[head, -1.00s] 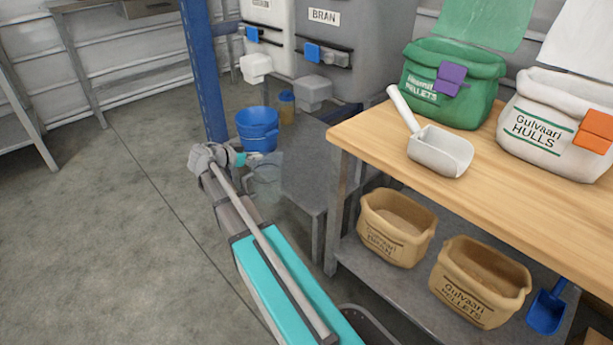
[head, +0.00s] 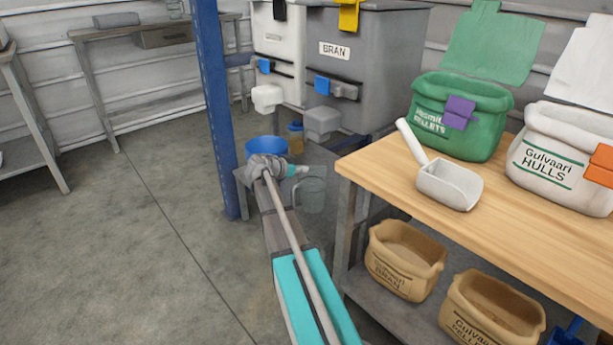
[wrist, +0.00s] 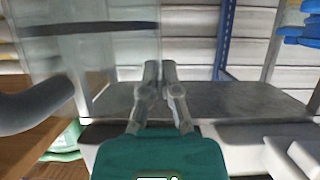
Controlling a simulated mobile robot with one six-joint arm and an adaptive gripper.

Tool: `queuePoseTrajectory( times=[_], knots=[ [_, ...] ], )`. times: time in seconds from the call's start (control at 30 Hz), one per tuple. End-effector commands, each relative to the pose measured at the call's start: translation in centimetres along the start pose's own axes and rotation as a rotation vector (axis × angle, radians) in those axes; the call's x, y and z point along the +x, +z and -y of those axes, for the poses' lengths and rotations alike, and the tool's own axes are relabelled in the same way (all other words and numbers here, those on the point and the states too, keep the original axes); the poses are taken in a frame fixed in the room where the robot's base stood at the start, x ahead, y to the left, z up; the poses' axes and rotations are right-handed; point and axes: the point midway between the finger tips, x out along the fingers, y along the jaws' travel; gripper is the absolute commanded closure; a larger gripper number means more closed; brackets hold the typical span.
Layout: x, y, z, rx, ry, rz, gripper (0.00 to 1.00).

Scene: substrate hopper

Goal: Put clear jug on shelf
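The clear jug (head: 312,197) hangs upright at the end of my arm in the head view, in front of the low grey stand below the hoppers. My gripper (head: 303,170) is at its upper left side. In the wrist view, the see-through jug (wrist: 100,65) fills the upper left, with a dark band and a dark curved handle. My gripper's two fingers (wrist: 160,75) are close together on the jug's right edge, shut on its wall. A grey lower shelf (head: 372,290) lies under the wooden workbench at right; a grey rack (head: 150,103) stands at the back left.
A blue post (head: 215,110) rises left of my gripper. The floor at left is clear.

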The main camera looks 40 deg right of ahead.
Motion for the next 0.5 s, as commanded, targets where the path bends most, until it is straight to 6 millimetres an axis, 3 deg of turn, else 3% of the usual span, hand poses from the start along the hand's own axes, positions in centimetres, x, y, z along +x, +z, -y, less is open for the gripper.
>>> queuePoseTrajectory(
  times=[0.2, 0.5],
  knots=[
    [2.0, -0.9, 0.0, -0.001, 0.000, 0.000, 1.00],
    [2.2, -1.0, -0.1, -0.001, 0.000, 0.000, 1.00]
  ],
)
